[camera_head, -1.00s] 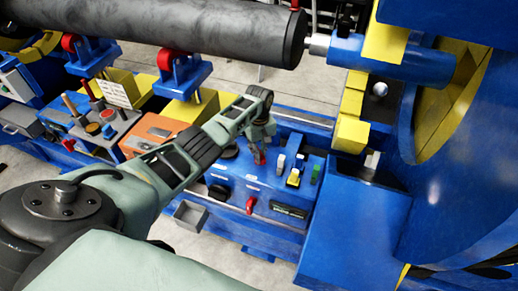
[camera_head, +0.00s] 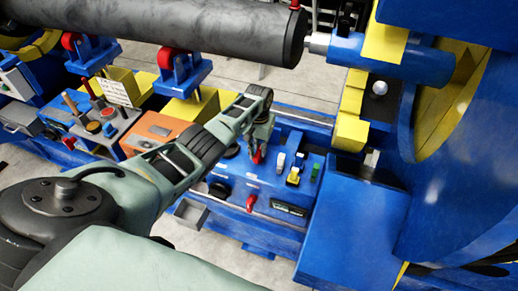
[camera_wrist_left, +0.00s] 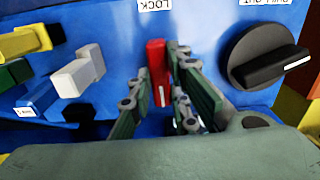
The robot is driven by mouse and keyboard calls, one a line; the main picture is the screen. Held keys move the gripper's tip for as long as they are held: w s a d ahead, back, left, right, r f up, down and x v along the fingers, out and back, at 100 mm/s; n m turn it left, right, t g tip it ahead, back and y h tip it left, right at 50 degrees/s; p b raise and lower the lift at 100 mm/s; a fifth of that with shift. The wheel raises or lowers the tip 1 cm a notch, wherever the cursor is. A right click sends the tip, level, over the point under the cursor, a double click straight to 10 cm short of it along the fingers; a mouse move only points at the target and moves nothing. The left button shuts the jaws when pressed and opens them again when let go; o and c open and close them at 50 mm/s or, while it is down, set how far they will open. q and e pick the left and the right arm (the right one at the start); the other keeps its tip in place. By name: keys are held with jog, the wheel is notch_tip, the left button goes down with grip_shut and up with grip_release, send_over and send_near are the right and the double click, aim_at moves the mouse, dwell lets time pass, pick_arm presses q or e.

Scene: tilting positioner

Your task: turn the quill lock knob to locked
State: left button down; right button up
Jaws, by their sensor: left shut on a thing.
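The red lock knob (camera_wrist_left: 157,72) stands out from the blue panel (camera_head: 235,178) under a label reading LOCK, upside down in the left wrist view. Its white mark shows near its lower end. My left gripper (camera_wrist_left: 160,82) is shut on the knob, one finger on each side. In the head view the knob (camera_head: 257,156) is a small red patch under the left gripper (camera_head: 258,146), partly hidden by the fingers. My right gripper is in neither view.
A black rotary knob (camera_wrist_left: 265,58) with a white mark sits right of the red one in the wrist view. White, blue, green and yellow levers (camera_wrist_left: 78,72) stand left. Another red handle (camera_head: 250,203) is on the panel's front. A large grey roll (camera_head: 170,25) lies above.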

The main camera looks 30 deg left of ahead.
aim_at(259, 151)
pick_arm(q)
jog(key=shift+w+r, duration=0.1)
dwell(0.5)
jog(key=c, duration=1.6)
grip_release()
jog(key=shift+c, duration=0.2)
notch_tip(259, 151, up, 12)
